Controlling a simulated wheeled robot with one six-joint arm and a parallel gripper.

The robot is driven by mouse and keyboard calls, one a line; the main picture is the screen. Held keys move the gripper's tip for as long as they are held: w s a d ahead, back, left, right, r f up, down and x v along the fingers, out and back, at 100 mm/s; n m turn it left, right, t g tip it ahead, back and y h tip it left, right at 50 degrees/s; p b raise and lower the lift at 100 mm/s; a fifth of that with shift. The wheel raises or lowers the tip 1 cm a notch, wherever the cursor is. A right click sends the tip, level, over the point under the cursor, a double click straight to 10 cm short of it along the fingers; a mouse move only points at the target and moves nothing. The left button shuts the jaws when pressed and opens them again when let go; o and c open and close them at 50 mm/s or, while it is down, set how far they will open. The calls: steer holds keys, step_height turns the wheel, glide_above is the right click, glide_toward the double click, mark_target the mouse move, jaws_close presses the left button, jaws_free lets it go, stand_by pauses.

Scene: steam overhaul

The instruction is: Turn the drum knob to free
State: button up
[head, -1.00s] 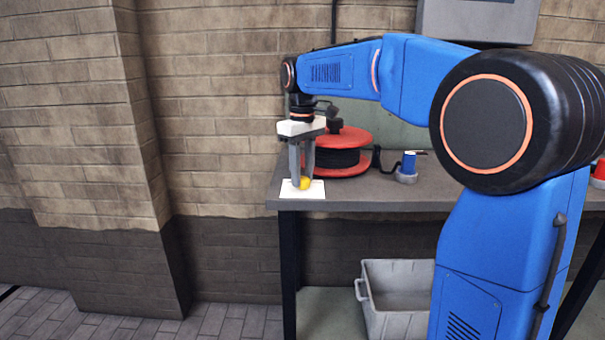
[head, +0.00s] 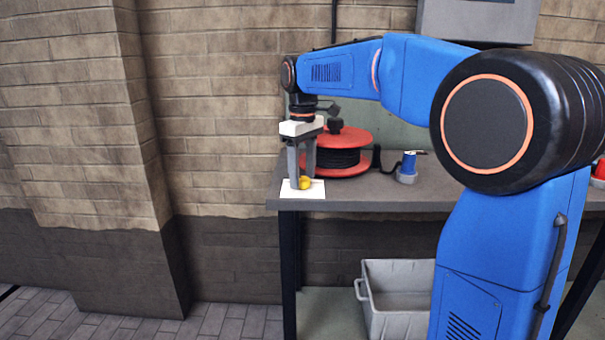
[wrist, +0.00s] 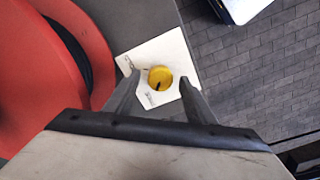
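The drum knob (wrist: 160,78) is a round yellow knob with a dark pointer mark, set on a white plate (wrist: 172,48). The mark points toward the plate's lower edge in the wrist view. Small dark lettering shows on the plate, too small to read. In the head view the yellow knob (head: 305,183) shows low at the fingers, partly hidden. My gripper (wrist: 160,80) points down over the plate with one finger on each side of the knob. The fingers are apart, and a gap shows between each fingertip and the knob. My gripper also shows in the head view (head: 301,183).
A red drum (head: 345,138) with black cable stands right behind my gripper. A blue plug-like part (head: 409,164) is further right on the grey bench (head: 400,195). The plate lies near the bench's front left corner. A grey crate (head: 400,300) is below.

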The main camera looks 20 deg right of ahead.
mark_target(302, 178)
step_height(302, 178, up, 17)
steer(key=shift+r, duration=0.2)
stand_by(0.7)
